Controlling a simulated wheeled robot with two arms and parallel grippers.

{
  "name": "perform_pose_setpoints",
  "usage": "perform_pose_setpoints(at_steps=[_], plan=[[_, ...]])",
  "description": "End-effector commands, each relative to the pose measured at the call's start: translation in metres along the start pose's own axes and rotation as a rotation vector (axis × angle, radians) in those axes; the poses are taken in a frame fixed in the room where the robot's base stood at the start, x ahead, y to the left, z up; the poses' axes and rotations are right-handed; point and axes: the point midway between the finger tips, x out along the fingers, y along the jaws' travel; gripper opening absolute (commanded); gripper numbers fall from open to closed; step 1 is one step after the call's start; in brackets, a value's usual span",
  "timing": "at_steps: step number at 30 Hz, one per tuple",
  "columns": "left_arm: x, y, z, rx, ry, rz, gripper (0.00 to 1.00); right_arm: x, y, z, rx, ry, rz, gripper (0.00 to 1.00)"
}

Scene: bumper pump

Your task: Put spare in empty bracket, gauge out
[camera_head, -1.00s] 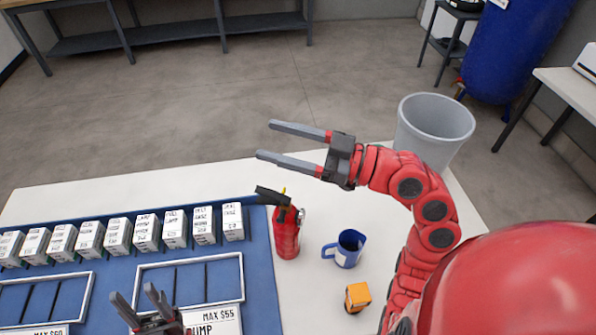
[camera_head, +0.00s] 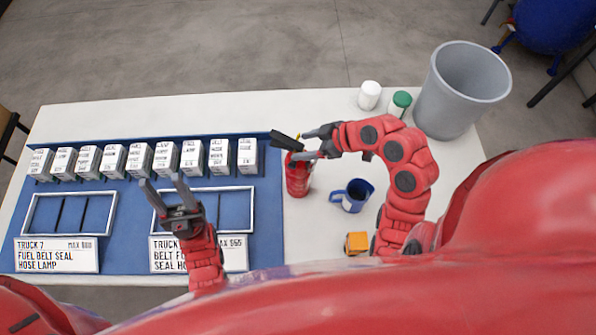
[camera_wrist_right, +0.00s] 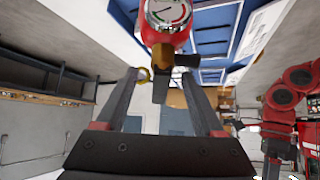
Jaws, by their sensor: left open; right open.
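The red fire extinguisher (camera_head: 297,181) stands upright on the white table, right of the blue board, its black handle (camera_head: 287,141) at the top. In the right wrist view, its round gauge (camera_wrist_right: 167,12) faces the camera, and the black lever (camera_wrist_right: 161,85) reaches down between the fingers. My right gripper (camera_head: 306,145) is open beside the extinguisher's head; I cannot tell whether it touches. My left gripper (camera_head: 164,182) is open and empty above the board's right-hand frame. I see no bracket that I can identify.
A blue mug (camera_head: 352,195) and an orange block (camera_head: 357,243) stand right of the extinguisher. A white bottle (camera_head: 369,95), a green-capped bottle (camera_head: 399,104) and a grey bin (camera_head: 460,92) are behind. Several white boxes (camera_head: 192,158) line the blue board (camera_head: 268,215).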

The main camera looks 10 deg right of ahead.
Motion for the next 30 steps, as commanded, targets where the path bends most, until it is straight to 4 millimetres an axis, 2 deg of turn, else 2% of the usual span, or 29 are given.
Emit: perform_pose_setpoints(at_steps=[9,12,18,26,30], plan=[[-0.004,0.000,0.001,0.000,0.000,0.000,0.50,0.027,-0.003,0.001,0.001,0.001,-0.005,0.70],[0.015,-0.001,-0.003,0.000,0.001,0.000,0.50,0.034,-0.004,-0.003,-0.002,-0.004,-0.005,0.70],[0.023,-0.001,-0.004,0.000,0.000,0.000,0.50,0.057,-0.003,0.000,-0.002,-0.002,-0.002,0.70],[0.022,-0.001,-0.004,0.000,0.000,0.000,0.50,0.060,-0.002,0.001,-0.001,0.000,0.002,0.70],[0.022,-0.001,-0.004,0.000,0.000,0.000,0.50,0.060,-0.002,0.002,-0.001,0.000,0.002,0.46]])
